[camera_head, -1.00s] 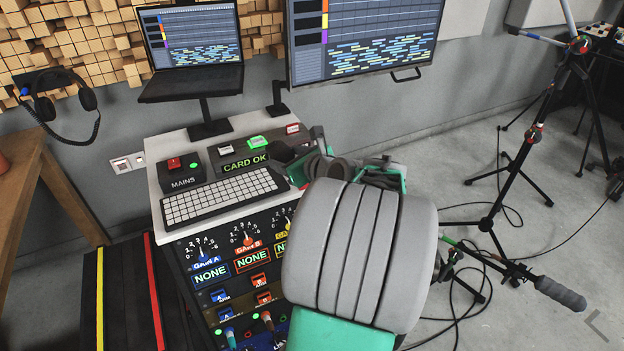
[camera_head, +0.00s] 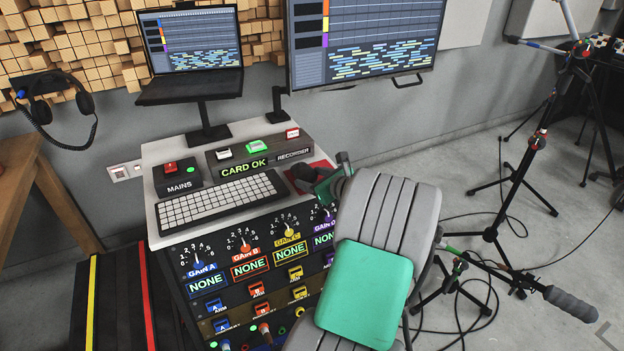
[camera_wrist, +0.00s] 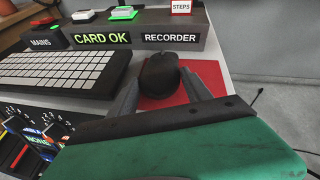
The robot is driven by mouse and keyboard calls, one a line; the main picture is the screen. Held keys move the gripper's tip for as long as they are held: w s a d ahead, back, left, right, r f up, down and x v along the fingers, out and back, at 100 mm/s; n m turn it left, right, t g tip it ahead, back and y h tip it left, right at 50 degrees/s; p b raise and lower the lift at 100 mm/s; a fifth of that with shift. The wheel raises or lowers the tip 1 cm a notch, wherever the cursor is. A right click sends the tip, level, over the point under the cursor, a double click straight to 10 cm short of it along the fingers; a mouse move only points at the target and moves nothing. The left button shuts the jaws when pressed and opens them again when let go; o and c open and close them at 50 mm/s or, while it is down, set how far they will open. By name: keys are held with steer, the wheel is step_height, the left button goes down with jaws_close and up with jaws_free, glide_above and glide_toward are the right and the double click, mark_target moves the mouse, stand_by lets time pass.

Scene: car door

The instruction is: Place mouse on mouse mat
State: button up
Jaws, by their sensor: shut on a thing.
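The black mouse (camera_wrist: 160,74) is between the two fingers of my gripper (camera_wrist: 160,90) in the wrist view, over the red mouse mat (camera_wrist: 204,72). My gripper is shut on the mouse. Whether the mouse touches the mat or is a little above it I cannot tell.
A white keyboard (camera_head: 220,202) lies left of the mat. The recorder box (camera_head: 262,157) stands behind it, with the mains box (camera_head: 180,178) at the left. The laptop (camera_head: 192,55) and a monitor (camera_head: 363,40) are at the back. The desk's right edge is close to the mat.

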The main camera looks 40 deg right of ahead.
steer(key=o, duration=1.4)
steer(key=shift+f, duration=0.1)
steer(key=shift+o, duration=0.2)
